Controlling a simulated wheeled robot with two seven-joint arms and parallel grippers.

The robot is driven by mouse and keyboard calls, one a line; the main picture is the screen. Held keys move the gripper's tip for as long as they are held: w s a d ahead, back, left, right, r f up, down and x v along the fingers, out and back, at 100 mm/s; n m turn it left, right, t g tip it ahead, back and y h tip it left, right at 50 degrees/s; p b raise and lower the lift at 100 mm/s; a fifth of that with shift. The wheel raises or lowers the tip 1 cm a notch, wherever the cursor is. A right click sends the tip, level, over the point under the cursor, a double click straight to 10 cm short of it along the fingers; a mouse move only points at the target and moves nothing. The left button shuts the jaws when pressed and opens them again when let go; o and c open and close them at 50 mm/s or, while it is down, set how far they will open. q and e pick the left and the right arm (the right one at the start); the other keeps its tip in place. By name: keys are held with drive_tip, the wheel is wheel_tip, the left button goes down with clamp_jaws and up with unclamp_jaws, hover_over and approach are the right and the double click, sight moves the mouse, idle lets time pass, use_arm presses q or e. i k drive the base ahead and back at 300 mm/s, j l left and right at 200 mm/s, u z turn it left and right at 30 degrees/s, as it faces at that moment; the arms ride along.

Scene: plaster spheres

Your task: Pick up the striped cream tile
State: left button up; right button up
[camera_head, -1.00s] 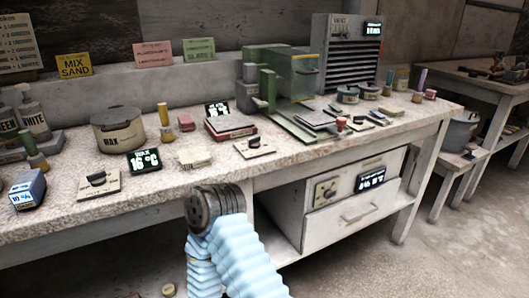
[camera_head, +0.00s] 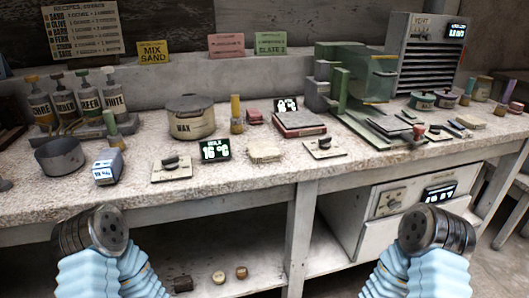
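A small cream piece (camera_head: 265,153) with a rough-looking surface lies on the bench top, just right of the WAX display. Another cream piece (camera_head: 471,121) lies farther right on the bench. I cannot make out stripes on either one. My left gripper (camera_head: 104,229) is at the lower left, in front of the bench edge, and my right gripper (camera_head: 437,230) is at the lower right, in front of the drawer unit. Both show dark round ends with no fingers to be made out, apart from the cream pieces and touching nothing visible.
Around the nearer cream piece stand the WAX display (camera_head: 215,150), a switch plate (camera_head: 325,148) and a red-based block (camera_head: 299,124). The WAX pot (camera_head: 190,120) and a green press (camera_head: 350,85) stand behind.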

sight(266, 150)
drive_tip(key=k+j+z, duration=0.15)
drive_tip(key=j+z, duration=0.15)
drive_tip(key=j, duration=0.15)
drive_tip(key=k+j+z, duration=0.15)
drive_tip(key=j+z, duration=0.15)
drive_tip(key=k+j+z, duration=0.3)
drive_tip(key=j, duration=0.2)
drive_tip(key=k+j+z, duration=0.2)
drive_tip(key=j+z, duration=0.15)
